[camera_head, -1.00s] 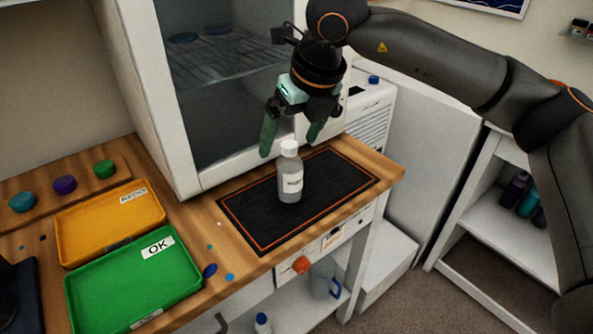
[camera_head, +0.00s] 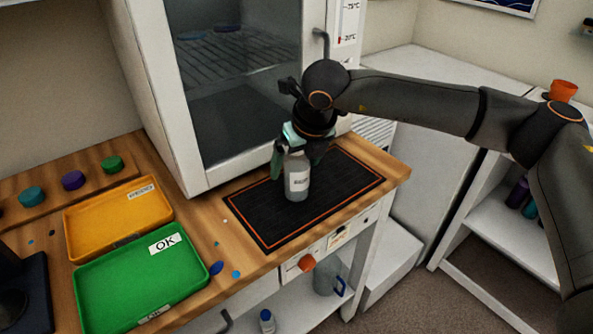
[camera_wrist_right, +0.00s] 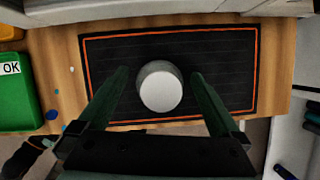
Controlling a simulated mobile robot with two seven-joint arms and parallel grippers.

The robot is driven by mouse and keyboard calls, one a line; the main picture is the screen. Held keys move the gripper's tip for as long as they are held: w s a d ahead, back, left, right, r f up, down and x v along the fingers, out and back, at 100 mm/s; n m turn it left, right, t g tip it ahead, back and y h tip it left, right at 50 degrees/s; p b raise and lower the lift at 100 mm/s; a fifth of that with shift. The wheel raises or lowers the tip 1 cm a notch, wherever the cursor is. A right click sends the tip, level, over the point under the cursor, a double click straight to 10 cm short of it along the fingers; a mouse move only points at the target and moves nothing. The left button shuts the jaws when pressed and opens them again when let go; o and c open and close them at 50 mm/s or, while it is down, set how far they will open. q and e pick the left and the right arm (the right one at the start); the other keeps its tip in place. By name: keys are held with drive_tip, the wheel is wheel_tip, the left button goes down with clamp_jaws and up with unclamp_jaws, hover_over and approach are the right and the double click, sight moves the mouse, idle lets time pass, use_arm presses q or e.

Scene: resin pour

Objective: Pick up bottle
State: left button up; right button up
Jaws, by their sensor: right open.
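The bottle (camera_head: 297,180) is grey and see-through with a white label and a light cap. It stands upright on a black mat (camera_head: 253,214) with an orange border. In the right wrist view its round white cap (camera_wrist_right: 161,91) shows from above, between the two green fingers. My right gripper (camera_head: 300,170) is lowered around the bottle's upper part, one finger on each side. It is open, and the wrist view shows a gap on both sides of the cap. My left gripper is not in view.
A green tray (camera_head: 187,283) marked OK and an orange tray (camera_head: 77,247) lie to the left on the wooden bench. Several coloured caps sit on a rack behind them. A white oven-like cabinet (camera_head: 181,150) stands behind the mat. The mat around the bottle is clear.

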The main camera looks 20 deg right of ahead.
drive_tip(key=shift+w+f, duration=0.15)
drive_tip(key=shift+f, duration=0.35)
drive_tip(key=c, duration=1.5)
drive_tip(key=shift+r, duration=0.1)
clamp_jaws()
drive_tip(key=shift+r, duration=0.1)
